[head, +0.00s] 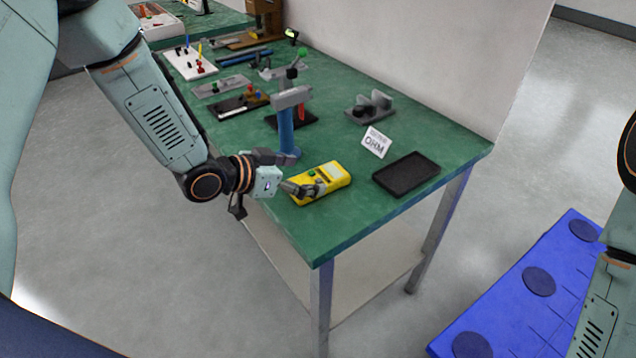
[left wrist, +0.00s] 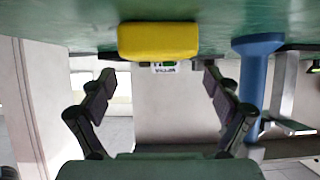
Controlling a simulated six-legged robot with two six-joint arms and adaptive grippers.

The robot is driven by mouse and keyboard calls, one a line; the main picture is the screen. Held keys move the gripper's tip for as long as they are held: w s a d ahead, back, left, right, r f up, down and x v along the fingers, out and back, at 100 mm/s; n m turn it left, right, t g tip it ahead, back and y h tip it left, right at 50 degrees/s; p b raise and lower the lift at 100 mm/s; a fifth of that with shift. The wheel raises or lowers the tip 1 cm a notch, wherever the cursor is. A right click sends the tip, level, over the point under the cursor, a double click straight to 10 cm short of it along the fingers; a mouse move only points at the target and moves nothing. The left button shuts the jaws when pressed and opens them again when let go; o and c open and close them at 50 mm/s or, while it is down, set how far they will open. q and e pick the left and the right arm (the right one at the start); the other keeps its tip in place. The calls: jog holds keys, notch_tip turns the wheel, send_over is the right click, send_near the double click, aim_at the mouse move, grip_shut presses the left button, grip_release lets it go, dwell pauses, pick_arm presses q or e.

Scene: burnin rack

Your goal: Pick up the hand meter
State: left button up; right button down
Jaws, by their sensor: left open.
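The yellow hand meter (head: 335,177) lies on the green table near its front edge, with a grey screen and a green spot on its face. My left gripper (head: 303,174) is at its left end, and one dark finger overlaps the meter in the head view. In the left wrist view the meter (left wrist: 158,40) shows end-on beyond the open fingers (left wrist: 160,78), roughly centred between them. Nothing is between the fingers. I cannot tell whether a finger touches the meter. My right gripper is out of view.
A blue post (head: 286,130) with a grey head stands just behind my left gripper. An OHM sign (head: 376,143) and a black tray (head: 406,174) are right of the meter. Several fixtures fill the table's far part. A blue pallet (head: 520,290) is on the floor.

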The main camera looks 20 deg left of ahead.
aim_at(322, 175)
pick_arm(q)
jog(key=b+x, duration=0.1)
jog(key=x, duration=0.3)
jog(key=shift+s+d, duration=0.1)
jog(key=shift+d, duration=0.1)
jog(key=shift+r, duration=0.1)
jog(key=shift+c, duration=0.5)
jog(key=c, duration=1.3)
notch_tip(322, 175, up, 9)
jog(key=p, duration=0.2)
jog(key=shift+p, duration=0.3)
jog(key=shift+r, duration=0.45)
